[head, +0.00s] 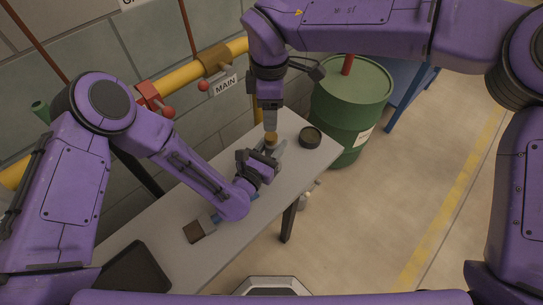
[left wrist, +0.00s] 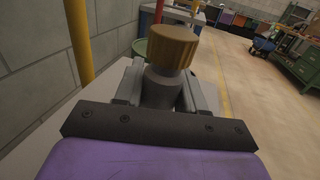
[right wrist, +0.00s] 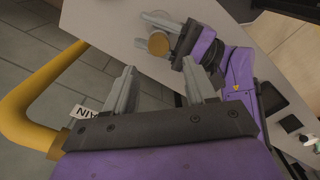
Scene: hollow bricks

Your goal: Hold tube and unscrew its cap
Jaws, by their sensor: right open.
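The tube (left wrist: 160,86) is dark grey, with a ribbed golden-brown cap (left wrist: 172,47) on its top. My left gripper (head: 264,160) is shut on the tube below the cap, over the table, and holds it about upright. The cap also shows in the head view (head: 271,137) and in the right wrist view (right wrist: 158,43). My right gripper (head: 270,122) points down above the cap. In the right wrist view its two fingers (right wrist: 160,72) are apart with nothing between them, and the cap lies beyond their tips. The tube's lower part is hidden by my left gripper.
A round dark dish (head: 310,137) stands on the grey table (head: 285,190) right of the tube. A brown-ended object (head: 197,231) and a black tray (head: 135,270) lie nearer on the left. A yellow pipe (head: 187,76) runs along the wall, and a green barrel (head: 351,105) stands behind the table.

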